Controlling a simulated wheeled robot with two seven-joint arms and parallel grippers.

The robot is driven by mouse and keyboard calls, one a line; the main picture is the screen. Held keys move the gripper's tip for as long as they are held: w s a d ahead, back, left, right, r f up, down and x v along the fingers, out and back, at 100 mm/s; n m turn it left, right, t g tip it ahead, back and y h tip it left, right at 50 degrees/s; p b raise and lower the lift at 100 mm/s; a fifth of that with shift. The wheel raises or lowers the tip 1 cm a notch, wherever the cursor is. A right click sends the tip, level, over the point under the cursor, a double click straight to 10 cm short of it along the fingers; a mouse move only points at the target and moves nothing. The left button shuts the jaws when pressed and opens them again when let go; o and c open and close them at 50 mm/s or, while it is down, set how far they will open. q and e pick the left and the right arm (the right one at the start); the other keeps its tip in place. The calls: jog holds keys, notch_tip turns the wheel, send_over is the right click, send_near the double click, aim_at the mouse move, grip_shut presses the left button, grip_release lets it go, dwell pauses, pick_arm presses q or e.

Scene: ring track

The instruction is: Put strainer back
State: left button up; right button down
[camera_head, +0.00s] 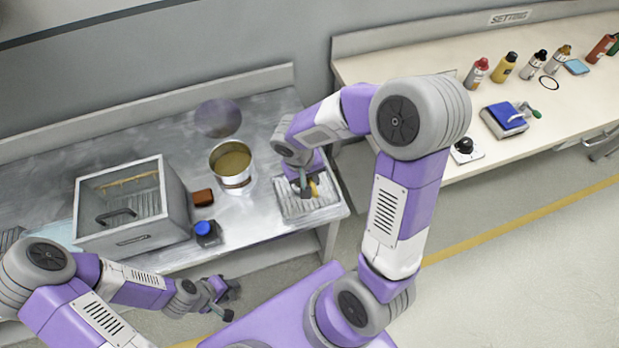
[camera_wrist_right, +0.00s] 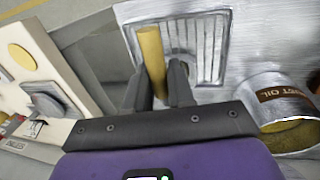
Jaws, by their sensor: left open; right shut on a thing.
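My right gripper (camera_head: 307,188) is over the ribbed metal tray (camera_head: 290,209) at the right end of the steel bench. In the right wrist view it (camera_wrist_right: 161,88) is shut on a yellow handle (camera_wrist_right: 151,50), probably the strainer's. The strainer's mesh is not clearly seen. The handle lies across the ribbed tray (camera_wrist_right: 208,45) in that view; whether it touches the tray I cannot tell. A metal bucket (camera_head: 234,183) labelled as oil, with yellowish contents, stands just left of the tray. It also shows in the right wrist view (camera_wrist_right: 262,98). My left gripper (camera_head: 222,300) is open and empty in front of the bench.
The cream table (camera_head: 410,62) on the right holds several bottles and a blue-topped device (camera_head: 505,116).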

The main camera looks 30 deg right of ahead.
jog(key=c, duration=1)
grip_release()
jog(key=shift+o, duration=0.2)
jog(key=shift+r+p, duration=0.2)
jog(key=shift+p, duration=0.15)
notch_tip(320, 180, up, 12)
jog(key=a+p, duration=0.2)
jog(key=p, duration=0.1)
jog(key=shift+w+a+f, duration=0.2)
jog(key=shift+w+f, duration=0.05)
